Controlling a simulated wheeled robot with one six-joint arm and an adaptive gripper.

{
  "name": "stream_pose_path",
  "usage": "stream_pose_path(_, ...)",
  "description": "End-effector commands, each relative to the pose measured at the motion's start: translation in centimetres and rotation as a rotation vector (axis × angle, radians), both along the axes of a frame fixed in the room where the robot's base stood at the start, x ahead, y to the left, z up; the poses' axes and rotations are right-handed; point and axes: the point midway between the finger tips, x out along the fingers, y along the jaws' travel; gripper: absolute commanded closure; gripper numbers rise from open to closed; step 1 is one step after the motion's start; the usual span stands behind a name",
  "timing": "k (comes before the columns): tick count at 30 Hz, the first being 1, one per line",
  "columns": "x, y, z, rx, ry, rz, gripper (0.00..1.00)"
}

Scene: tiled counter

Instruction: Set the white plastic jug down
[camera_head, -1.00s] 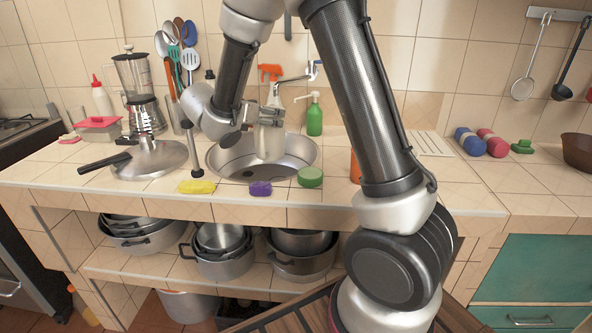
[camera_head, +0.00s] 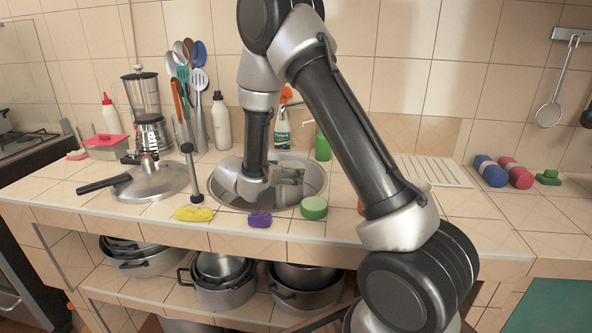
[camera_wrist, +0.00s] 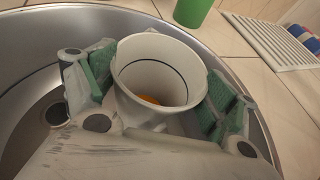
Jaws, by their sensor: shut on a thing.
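The white plastic jug (camera_wrist: 150,56) is between the fingers of my gripper (camera_wrist: 157,88) in the wrist view. Its round open mouth faces the camera, and something orange shows inside. My gripper is shut on it, a green-padded finger on each side. In the head view my gripper (camera_head: 288,178) is low over the metal sink basin (camera_head: 318,180). The jug cannot be made out clearly there. The basin wall (camera_wrist: 35,45) curves around it in the wrist view, with a dark drain at left. The jug's base is hidden, so I cannot tell whether it touches the basin.
A yellow sponge (camera_head: 193,214), a purple sponge (camera_head: 260,219) and a green round sponge (camera_head: 314,208) lie along the front edge. A spray bottle (camera_head: 282,130) and a green bottle (camera_head: 322,146) stand behind the sink. A pot lid (camera_head: 150,181) lies left.

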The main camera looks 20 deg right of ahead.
Motion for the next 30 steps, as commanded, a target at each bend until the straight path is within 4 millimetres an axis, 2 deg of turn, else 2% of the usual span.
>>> stream_pose_path(3,0.8,-1.5,0.0,0.000,0.002,-0.001,0.65)
stream_pose_path(11,2.0,-3.4,0.0,-0.001,0.001,-0.001,0.65)
stream_pose_path(15,3.2,-5.5,0.0,0.000,0.000,-0.003,0.65)
stream_pose_path(18,3.1,-5.1,-1.2,-0.001,0.004,0.003,0.65)
stream_pose_path(26,3.1,-5.1,-1.3,0.000,0.003,0.002,0.65)
stream_pose_path(27,3.1,-5.1,-1.4,0.000,0.003,0.002,0.13)
stream_pose_path(29,3.1,-5.1,-1.3,0.000,0.003,0.002,0.02)
stream_pose_path(30,3.1,-5.1,-1.3,0.000,0.003,0.002,0.00)
